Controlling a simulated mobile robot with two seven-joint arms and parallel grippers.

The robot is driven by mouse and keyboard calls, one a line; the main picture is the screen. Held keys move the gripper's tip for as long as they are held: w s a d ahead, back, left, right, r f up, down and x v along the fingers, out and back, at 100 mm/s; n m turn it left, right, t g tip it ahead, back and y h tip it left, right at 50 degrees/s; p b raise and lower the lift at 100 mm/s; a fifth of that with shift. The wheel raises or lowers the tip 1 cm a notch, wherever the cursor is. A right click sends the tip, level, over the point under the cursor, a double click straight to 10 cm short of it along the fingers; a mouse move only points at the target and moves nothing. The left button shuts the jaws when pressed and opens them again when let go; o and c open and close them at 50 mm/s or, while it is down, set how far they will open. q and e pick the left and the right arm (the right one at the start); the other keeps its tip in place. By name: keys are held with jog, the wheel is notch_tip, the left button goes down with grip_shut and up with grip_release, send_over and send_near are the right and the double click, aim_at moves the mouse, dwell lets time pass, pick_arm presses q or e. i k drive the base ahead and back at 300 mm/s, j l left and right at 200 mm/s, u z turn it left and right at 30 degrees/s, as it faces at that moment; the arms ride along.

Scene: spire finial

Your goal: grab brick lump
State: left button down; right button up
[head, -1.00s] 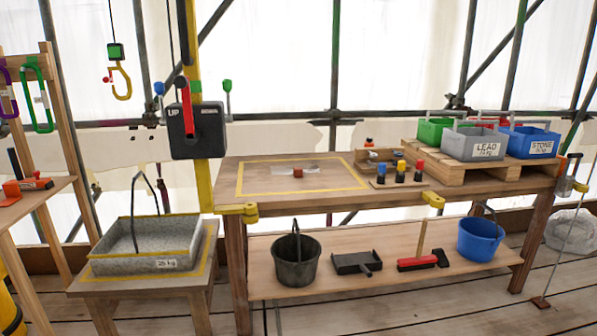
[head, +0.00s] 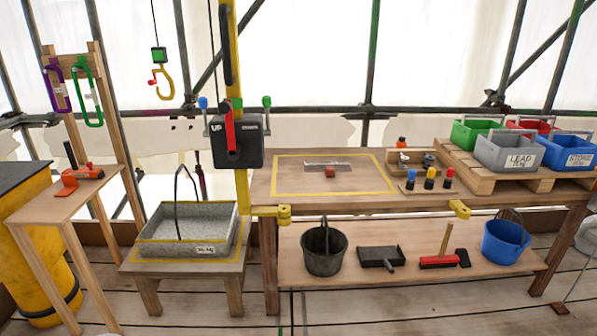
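The brick lump (head: 330,172) is a small reddish-brown block. It sits on the wooden workbench (head: 300,203), inside a yellow taped rectangle, at the front edge of a grey flat patch (head: 345,165). Nothing covers it. Neither of my grippers shows in the head view.
A yellow post with an UP/DOWN control box (head: 238,145) stands left of the bench. A stone-grey tray (head: 190,250) sits on a low stand. Coloured bins, including the lead bin (head: 508,152), stand on a pallet at right. A black bucket (head: 323,248) is on the lower shelf.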

aim_at(330, 170)
jog(key=i+l+u, duration=0.25)
jog(key=u, duration=0.15)
jog(key=i+l+u, duration=0.25)
jog(key=u, duration=0.2)
jog(key=i+l, duration=0.15)
jog(key=l, duration=0.2)
jog(key=i+l+u, duration=0.15)
jog(key=l, duration=0.2)
jog(key=i+l, duration=0.2)
jog(key=l, duration=0.15)
jog(key=i+l+u, duration=0.15)
jog(key=l, duration=0.2)
jog(key=i+l, duration=0.15)
jog(key=l, duration=0.2)
jog(key=u, duration=0.05)
